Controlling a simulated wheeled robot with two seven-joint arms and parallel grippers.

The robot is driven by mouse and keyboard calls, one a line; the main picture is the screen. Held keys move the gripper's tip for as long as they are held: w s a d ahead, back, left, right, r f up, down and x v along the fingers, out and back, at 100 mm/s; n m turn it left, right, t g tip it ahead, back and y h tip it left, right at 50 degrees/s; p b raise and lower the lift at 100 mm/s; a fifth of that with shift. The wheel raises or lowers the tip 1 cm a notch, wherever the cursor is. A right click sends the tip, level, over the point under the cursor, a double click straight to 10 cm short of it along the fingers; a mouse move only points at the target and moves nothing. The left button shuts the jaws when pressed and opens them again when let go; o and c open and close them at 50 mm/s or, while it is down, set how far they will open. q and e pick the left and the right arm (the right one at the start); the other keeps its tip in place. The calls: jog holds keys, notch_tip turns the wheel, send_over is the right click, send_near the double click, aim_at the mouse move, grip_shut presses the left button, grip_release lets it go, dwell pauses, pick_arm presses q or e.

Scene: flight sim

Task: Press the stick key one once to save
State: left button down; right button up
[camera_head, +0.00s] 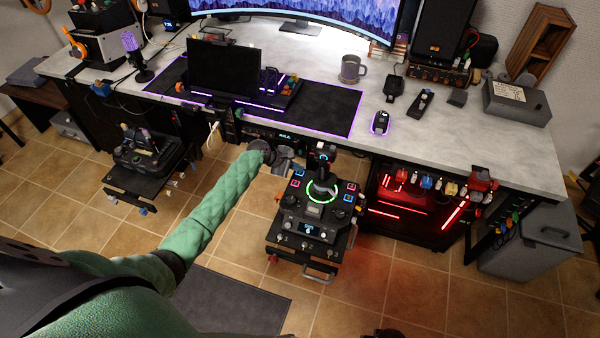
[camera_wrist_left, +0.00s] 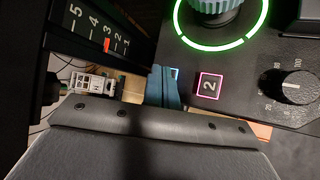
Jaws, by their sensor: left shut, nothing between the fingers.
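The stick unit (camera_head: 315,212) is a black panel on a stand in front of the desk. Its stick (camera_head: 322,188) rises from a green glowing ring, with pink-lit keys left of it and blue-lit keys on the right. My left gripper (camera_head: 290,170) is shut and empty at the panel's upper left edge, close to the pink-lit keys. In the left wrist view, a pink-outlined key marked 2 (camera_wrist_left: 208,87) lies right of the teal tip (camera_wrist_left: 164,87). No key marked 1 is readable; contact cannot be told. My right gripper is not in view.
A rotary knob (camera_wrist_left: 292,86) sits near key 2. A throttle unit (camera_head: 145,152) stands at the left. The desk (camera_head: 430,130) behind carries a keyboard, mouse (camera_head: 380,122) and mug (camera_head: 352,68). A red-lit computer case (camera_head: 415,205) stands right of the stick unit.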

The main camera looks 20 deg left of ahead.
aim_at(297, 172)
pick_arm(q)
jog(key=shift+f, duration=0.45)
dwell(0.6)
jog(key=shift+r+p, duration=0.85)
notch_tip(297, 172, up, 5)
jog(key=p, duration=0.5)
dwell(0.4)
dwell(0.6)
